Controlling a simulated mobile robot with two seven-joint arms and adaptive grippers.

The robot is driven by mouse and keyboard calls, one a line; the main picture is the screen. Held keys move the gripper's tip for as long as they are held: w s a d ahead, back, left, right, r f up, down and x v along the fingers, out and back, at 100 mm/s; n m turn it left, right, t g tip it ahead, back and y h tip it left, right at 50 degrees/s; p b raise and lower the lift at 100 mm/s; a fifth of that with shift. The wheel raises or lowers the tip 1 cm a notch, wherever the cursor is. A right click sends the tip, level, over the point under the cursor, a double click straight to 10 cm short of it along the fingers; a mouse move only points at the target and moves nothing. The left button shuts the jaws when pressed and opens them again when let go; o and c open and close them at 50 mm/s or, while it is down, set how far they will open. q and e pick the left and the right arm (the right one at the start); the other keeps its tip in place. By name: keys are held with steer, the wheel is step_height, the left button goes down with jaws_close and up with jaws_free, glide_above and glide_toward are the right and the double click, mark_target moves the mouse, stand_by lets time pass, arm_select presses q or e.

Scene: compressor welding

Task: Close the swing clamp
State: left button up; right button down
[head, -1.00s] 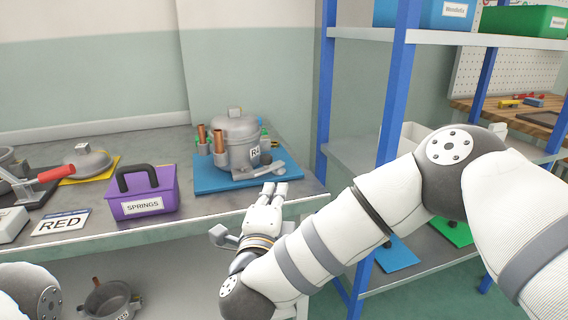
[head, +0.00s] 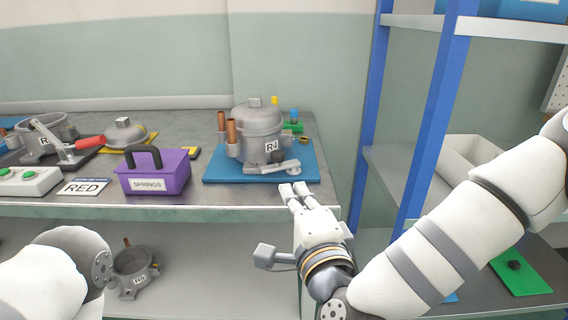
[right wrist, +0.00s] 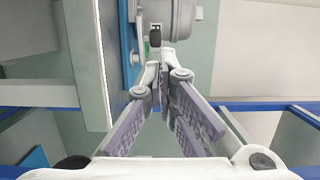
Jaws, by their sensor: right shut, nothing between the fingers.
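A grey compressor labelled R4 (head: 258,135) stands upright on a blue plate (head: 218,173) near the right end of the bench. A light grey lever (head: 285,167), which looks like the swing clamp, lies low in front of it, its rounded end to the right. My right gripper (head: 294,189) is shut and empty, just in front of the plate and lever at the bench's front edge. In the right wrist view the closed fingertips (right wrist: 161,62) lie below the compressor (right wrist: 170,18); contact with the lever cannot be told. My left gripper is out of view.
A purple SPRINGS box (head: 152,175) stands left of the plate. A red-handled clamp (head: 75,145), a green-buttoned box (head: 28,181) and a RED sign (head: 84,187) are further left. A blue shelf post (head: 367,110) rises on the right. A compressor shell (head: 132,270) sits on the lower shelf.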

mark_target(273, 156)
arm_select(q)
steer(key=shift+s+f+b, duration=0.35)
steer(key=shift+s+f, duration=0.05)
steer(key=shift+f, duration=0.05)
arm_select(e)
steer(key=x, duration=1.1)
steer(key=shift+w, duration=0.2)
steer(key=shift+w+a+m+h, duration=0.1)
steer(key=shift+a+m+h, duration=0.2)
steer(key=shift+m+h, duration=0.25)
steer(key=shift+w+a+m+h, duration=0.15)
steer(key=shift+m+h, duration=0.1)
steer(key=shift+h, duration=0.25)
steer(key=shift+a+m+h, duration=0.15)
steer(key=shift+m+h, duration=0.05)
steer(key=shift+h, duration=0.25)
steer(key=shift+w+a+m+h, duration=0.25)
steer(key=shift+m+h, duration=0.15)
steer(key=shift+h, duration=0.3)
steer(key=shift+w+a, duration=0.3)
steer(key=shift+w, duration=0.1)
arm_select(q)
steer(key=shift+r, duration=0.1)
arm_select(e)
steer(key=shift+s, duration=0.1)
